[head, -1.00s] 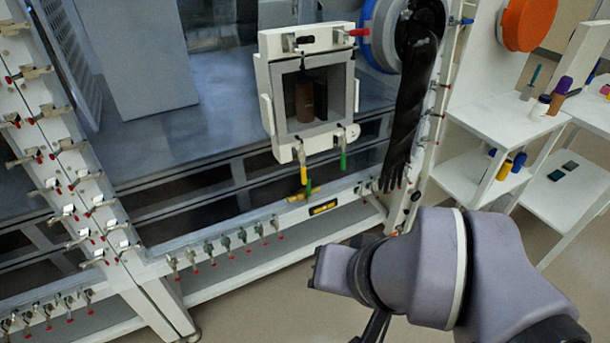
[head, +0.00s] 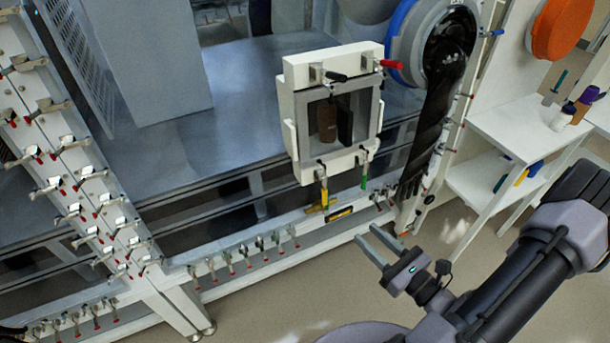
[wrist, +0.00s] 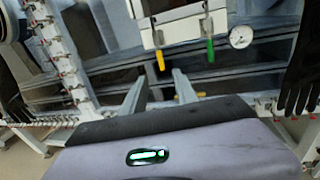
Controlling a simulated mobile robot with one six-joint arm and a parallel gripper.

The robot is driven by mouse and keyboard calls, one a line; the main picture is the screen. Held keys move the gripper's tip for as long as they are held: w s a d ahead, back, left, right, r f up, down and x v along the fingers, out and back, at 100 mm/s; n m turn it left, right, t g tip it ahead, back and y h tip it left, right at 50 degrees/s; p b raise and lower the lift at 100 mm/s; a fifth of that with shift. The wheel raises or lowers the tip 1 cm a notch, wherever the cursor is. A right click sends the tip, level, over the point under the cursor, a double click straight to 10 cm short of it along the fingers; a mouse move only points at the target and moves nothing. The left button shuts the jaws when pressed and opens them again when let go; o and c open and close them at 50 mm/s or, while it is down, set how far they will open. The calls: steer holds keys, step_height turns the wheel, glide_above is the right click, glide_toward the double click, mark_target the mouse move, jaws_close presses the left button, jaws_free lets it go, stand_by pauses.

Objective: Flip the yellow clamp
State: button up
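The yellow clamp (head: 324,198) hangs handle-down at the bottom left of the small white-framed door (head: 294,110) on the glovebox front. It also shows in the wrist view (wrist: 160,59), hanging beyond and above my fingertips. A green-handled clamp (head: 364,179) hangs to its right at the same bottom edge. My gripper (head: 368,247) is open, its two fingers apart with nothing between them. It is below and to the right of the yellow clamp in the head view, clear of it. In the wrist view my gripper (wrist: 158,84) points toward the glovebox front.
Black-handled (head: 335,76) and red-handled (head: 391,64) clamps sit on the door's top edge. A black glove (head: 432,140) hangs from a blue-ringed port at the right. White shelves (head: 510,130) stand farther right. A round gauge (wrist: 241,36) is right of the green handle.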

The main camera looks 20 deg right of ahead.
mark_target(326, 197)
steer(key=b+x, duration=0.3)
steer(key=x, duration=1.4)
steer(key=shift+f, duration=0.1)
steer(key=shift+c, duration=0.2)
jaws_close()
stand_by(0.4)
